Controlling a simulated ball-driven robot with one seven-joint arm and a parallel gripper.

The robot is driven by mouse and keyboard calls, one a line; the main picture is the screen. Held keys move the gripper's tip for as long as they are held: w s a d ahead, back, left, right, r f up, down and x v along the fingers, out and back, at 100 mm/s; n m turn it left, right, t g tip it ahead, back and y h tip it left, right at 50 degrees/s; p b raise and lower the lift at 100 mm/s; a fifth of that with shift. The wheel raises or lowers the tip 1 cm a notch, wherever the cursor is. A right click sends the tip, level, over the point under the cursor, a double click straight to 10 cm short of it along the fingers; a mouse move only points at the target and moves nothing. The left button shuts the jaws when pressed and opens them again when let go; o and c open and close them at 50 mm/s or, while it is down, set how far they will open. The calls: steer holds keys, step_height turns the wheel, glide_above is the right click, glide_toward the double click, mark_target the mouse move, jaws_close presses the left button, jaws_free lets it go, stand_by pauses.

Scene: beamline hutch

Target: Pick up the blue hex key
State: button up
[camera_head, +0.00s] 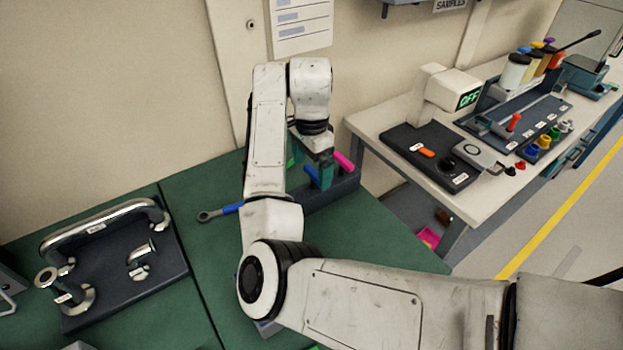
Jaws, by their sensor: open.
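A short blue handle (312,175), which looks like the blue hex key, stands tilted in a dark rack (345,187) on the green bench. Its lower part is hidden, and my arm covers the rack's left part. A pink handle (343,160) sits to its right in the same rack, and a bit of green shows to its left. My gripper (321,172) points down over the rack, close beside the blue handle. It is open; my wrist hides part of it, and I cannot tell whether a finger touches the handle.
A spanner with a blue grip (220,212) lies left of the rack. A dark board with metal pipes (110,255) is at the bench's left. A white table (470,205) with instruments stands at the right, beyond a gap. The wall is close behind the rack.

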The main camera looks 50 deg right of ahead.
mark_target(314, 188)
steer(key=shift+s+d+f+p, duration=0.15)
steer(key=shift+f+p, duration=0.25)
steer(key=shift+f, duration=0.95)
steer(key=shift+s+f+p, duration=0.1)
steer(key=shift+f+p, duration=0.25)
steer(key=shift+f, duration=0.95)
steer(key=shift+c, duration=0.3)
steer(key=c, duration=1.3)
